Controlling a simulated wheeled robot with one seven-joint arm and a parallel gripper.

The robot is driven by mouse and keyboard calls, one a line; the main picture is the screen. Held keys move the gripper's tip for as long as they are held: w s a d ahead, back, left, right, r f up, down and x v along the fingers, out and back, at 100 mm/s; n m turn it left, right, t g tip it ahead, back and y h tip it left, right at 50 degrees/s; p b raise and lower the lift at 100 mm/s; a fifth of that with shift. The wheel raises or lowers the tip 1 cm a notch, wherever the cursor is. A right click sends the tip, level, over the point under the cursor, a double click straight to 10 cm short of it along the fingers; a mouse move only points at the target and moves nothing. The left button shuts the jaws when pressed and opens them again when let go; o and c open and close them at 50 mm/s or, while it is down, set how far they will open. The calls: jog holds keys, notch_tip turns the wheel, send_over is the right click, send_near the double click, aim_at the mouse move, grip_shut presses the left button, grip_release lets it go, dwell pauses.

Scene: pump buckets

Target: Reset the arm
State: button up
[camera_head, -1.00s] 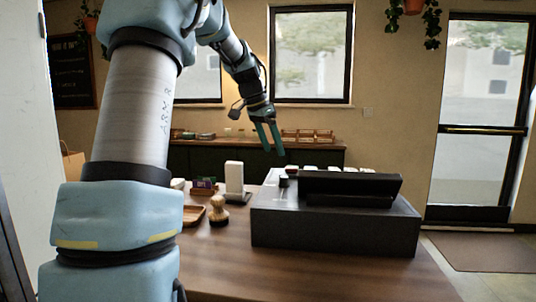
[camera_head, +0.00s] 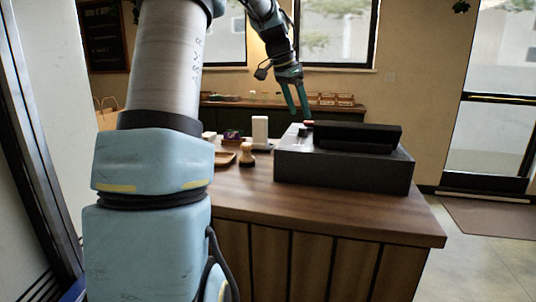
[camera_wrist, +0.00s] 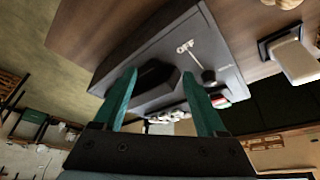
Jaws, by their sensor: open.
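My gripper (camera_head: 295,97) hangs at the end of my arm in the head view, above the back left part of the dark cash register on the counter. Its two green fingers are apart, with nothing held between them. In the wrist view my gripper (camera_wrist: 162,95) is also open, and the grey register body (camera_wrist: 165,70) shows beyond and between the fingers. I cannot tell the exact gap between fingertips and register.
The cash register (camera_head: 340,168) stands on the wooden counter (camera_head: 330,205). A white stand (camera_head: 260,132), a wooden tamper-like piece (camera_head: 247,155) and a tray (camera_head: 225,158) are to its left. A back shelf carries wooden crates (camera_head: 335,99). Floor at right is open.

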jog(key=s+a+f+n+y, duration=0.1)
jog(key=s+a+f+n, duration=0.4)
jog(key=s+f, duration=0.5)
jog(key=s+a+f+n+y, duration=0.2)
jog(key=s+a+f+n, duration=0.3)
jog(key=s+a+f, duration=0.5)
jog(key=s, duration=0.5)
jog(key=shift+s+a+f+n+g+y, duration=0.15)
jog(key=shift+s+n+g+y, duration=0.15)
jog(key=shift+n, duration=0.1)
